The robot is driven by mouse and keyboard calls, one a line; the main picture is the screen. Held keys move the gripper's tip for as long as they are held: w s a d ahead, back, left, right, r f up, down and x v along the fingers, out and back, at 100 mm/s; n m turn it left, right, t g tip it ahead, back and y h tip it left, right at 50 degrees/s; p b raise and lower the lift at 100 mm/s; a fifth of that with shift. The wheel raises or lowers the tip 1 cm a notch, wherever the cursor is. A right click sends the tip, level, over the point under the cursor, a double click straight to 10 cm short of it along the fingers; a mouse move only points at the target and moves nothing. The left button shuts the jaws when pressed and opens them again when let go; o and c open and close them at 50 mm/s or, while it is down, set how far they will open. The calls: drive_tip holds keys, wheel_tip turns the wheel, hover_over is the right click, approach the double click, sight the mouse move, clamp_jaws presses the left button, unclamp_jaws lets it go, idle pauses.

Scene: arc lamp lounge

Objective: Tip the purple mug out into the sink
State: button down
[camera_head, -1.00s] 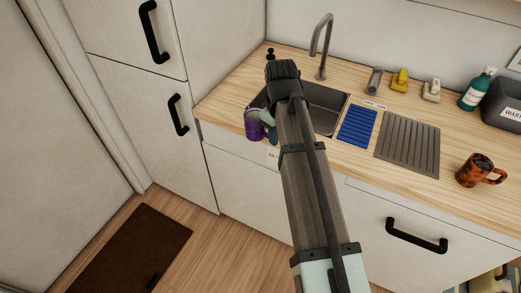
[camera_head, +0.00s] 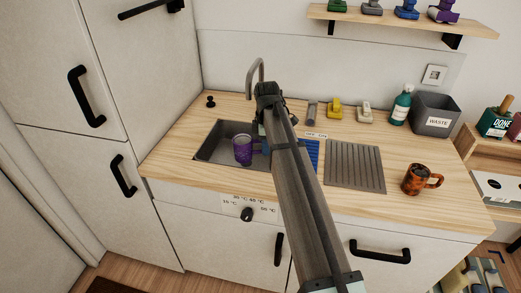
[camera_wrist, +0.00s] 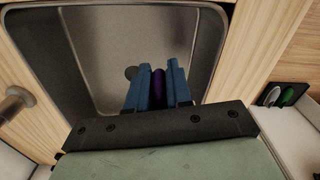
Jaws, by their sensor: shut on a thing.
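The purple mug (camera_head: 243,150) is over the left part of the sink (camera_head: 213,153) in the head view and looks upright. My gripper (camera_wrist: 158,88) is shut on it; in the wrist view a purple strip of the mug (camera_wrist: 158,91) shows between the two blue fingers. In the head view my arm hides most of the gripper and the right part of the sink. The sink basin also fills the upper wrist view (camera_wrist: 120,40), with a dark round drain near the fingertips. The mug's contents cannot be made out.
A tap (camera_head: 252,75) rises behind the sink. A blue ribbed mat (camera_head: 312,152) and a grey drainer (camera_head: 354,178) lie to the right. An orange-brown mug (camera_head: 416,180) stands near the counter's front edge. A teal bottle (camera_head: 401,106) and a waste bin (camera_head: 434,114) stand at the back right.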

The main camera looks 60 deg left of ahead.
drive_tip(key=w+a+f+n, duration=0.1)
drive_tip(key=w+a+f, duration=0.1)
drive_tip(key=w, duration=0.1)
drive_tip(key=w+a+f+n, duration=0.2)
drive_tip(key=w+a+f, duration=0.1)
drive_tip(key=w+a+f+n, duration=0.1)
drive_tip(key=w+a+f, duration=0.1)
drive_tip(key=w, duration=0.1)
drive_tip(key=shift+w+a+f, duration=0.15)
drive_tip(key=shift+w+f, duration=0.05)
drive_tip(key=shift+w, duration=0.2)
wheel_tip(320, 180, up, 8)
drive_tip(key=s+d+t+y, duration=0.1)
drive_tip(key=t+y, duration=0.7)
drive_tip(key=y, duration=0.4)
drive_tip(key=shift+d+n+y, duration=0.3)
drive_tip(key=shift+n+y, duration=0.1)
idle(0.6)
drive_tip(key=shift+s+d+r+t+y, duration=0.3)
drive_tip(key=shift+d+r+t+y, duration=0.2)
drive_tip(key=shift+y, duration=0.2)
drive_tip(key=shift+s+d+r+t+y, duration=0.25)
drive_tip(key=shift+d+t+y, duration=0.1)
drive_tip(key=shift+t+y, duration=0.3)
idle(2.4)
drive_tip(key=shift+w+a, duration=0.1)
drive_tip(key=shift+a, duration=0.05)
